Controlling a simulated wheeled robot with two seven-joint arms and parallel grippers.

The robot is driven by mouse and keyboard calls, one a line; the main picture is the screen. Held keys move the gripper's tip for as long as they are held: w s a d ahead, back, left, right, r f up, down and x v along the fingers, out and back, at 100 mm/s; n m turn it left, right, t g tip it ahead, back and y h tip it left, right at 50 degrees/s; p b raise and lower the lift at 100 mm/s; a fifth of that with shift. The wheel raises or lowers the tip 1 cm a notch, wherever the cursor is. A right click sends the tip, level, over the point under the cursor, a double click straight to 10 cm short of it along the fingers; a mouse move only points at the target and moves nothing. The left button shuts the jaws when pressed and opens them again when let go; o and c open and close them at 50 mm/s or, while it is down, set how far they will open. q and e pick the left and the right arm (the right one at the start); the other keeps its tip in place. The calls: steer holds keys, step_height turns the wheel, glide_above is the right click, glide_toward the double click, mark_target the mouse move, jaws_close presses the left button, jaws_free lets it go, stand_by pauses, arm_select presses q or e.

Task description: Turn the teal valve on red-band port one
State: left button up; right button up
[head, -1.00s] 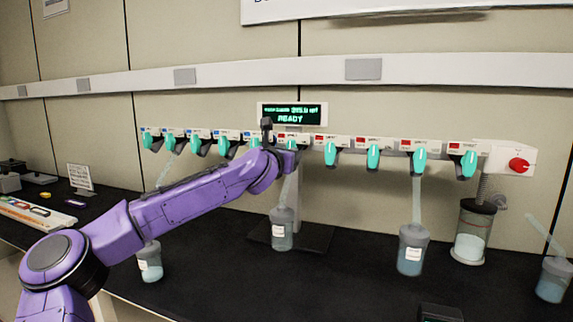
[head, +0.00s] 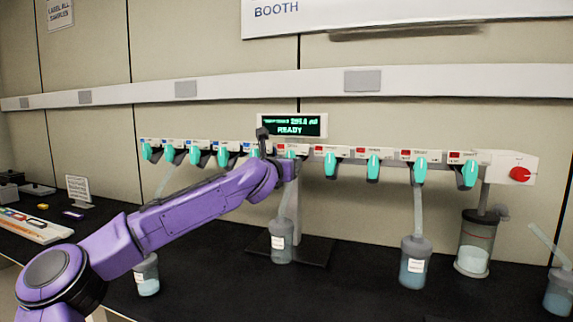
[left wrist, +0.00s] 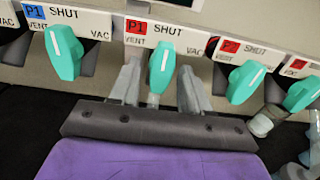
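The teal valve on red-band port one (left wrist: 162,68) hangs below a label with a red P1 mark, SHUT, VENT and VAC. Its white stripe points roughly up and down. In the head view the red-band port one valve (head: 290,154) is partly behind my left wrist. My left gripper (left wrist: 160,78) is open, with one finger on each side of this valve. Gaps show between the handle and both fingers, so it seems not to touch; how far the fingertips reach in depth is unclear. My right gripper is in neither current view.
A blue-band P1 valve (left wrist: 64,53) sits close on the left, and another red-band valve (left wrist: 246,81) on the right. Flasks hang below, including one under the middle (head: 281,240). A red knob (head: 520,174) is at the right end.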

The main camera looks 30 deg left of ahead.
arm_select(q)
steer(key=shift+f, duration=0.1)
steer(key=b+v, duration=0.3)
steer(key=v, duration=0.7)
steer(key=shift+s, duration=0.3)
